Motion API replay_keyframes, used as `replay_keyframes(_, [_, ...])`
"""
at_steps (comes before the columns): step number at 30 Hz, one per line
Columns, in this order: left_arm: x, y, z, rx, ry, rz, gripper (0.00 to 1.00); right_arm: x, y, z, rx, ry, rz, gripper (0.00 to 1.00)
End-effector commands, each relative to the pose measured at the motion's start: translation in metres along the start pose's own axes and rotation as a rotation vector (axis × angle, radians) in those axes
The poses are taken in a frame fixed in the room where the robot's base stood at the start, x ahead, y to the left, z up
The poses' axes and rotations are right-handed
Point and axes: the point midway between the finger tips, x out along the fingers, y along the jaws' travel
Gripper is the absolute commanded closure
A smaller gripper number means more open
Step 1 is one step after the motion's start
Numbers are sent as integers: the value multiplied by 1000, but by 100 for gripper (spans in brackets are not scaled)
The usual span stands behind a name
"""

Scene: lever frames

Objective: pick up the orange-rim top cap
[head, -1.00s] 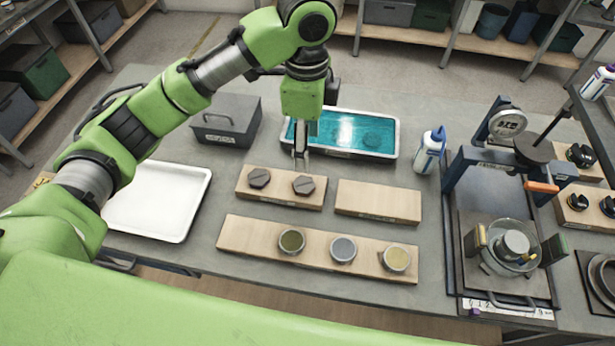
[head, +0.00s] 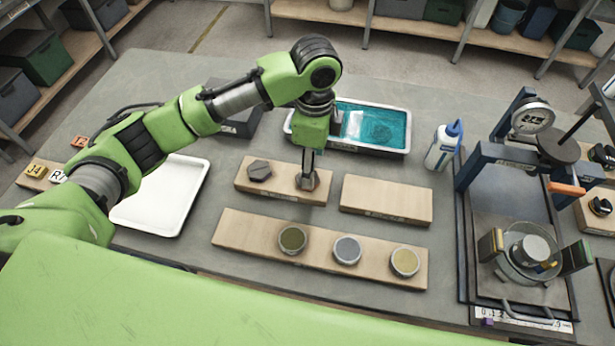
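Two dark, roughly hexagonal pieces sit on the short wooden board (head: 278,190) left of centre: a left one (head: 259,171) and a right one (head: 312,186). I cannot make out an orange rim on either, so I cannot tell which, if any, is the orange-rim top cap. My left gripper (head: 306,178) points straight down with its fingertips at the right piece and partly hides it. I cannot tell if the fingers are closed on it. My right gripper is not in view.
A long board (head: 225,231) with three round filled cups lies in front. An empty board (head: 388,200) is to the right. A blue-liquid tray (head: 405,152), squeeze bottle (head: 442,148) and press (head: 470,170) stand around. A white tray (head: 155,228) lies left.

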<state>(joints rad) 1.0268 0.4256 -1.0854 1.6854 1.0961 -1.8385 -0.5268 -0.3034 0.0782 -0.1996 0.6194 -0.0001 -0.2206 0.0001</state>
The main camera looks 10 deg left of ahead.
Motion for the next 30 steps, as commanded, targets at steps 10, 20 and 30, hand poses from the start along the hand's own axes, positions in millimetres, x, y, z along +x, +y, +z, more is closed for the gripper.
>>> replay_keyframes(10, [36, -3, 10, -2, -3, 3, 43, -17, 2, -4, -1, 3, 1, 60])
replay_keyframes(20, [56, -3, 9, 1, -1, -2, 43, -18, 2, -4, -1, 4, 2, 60])
replay_keyframes(30, [55, -4, 9, 1, 0, -2, 93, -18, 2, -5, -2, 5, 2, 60])
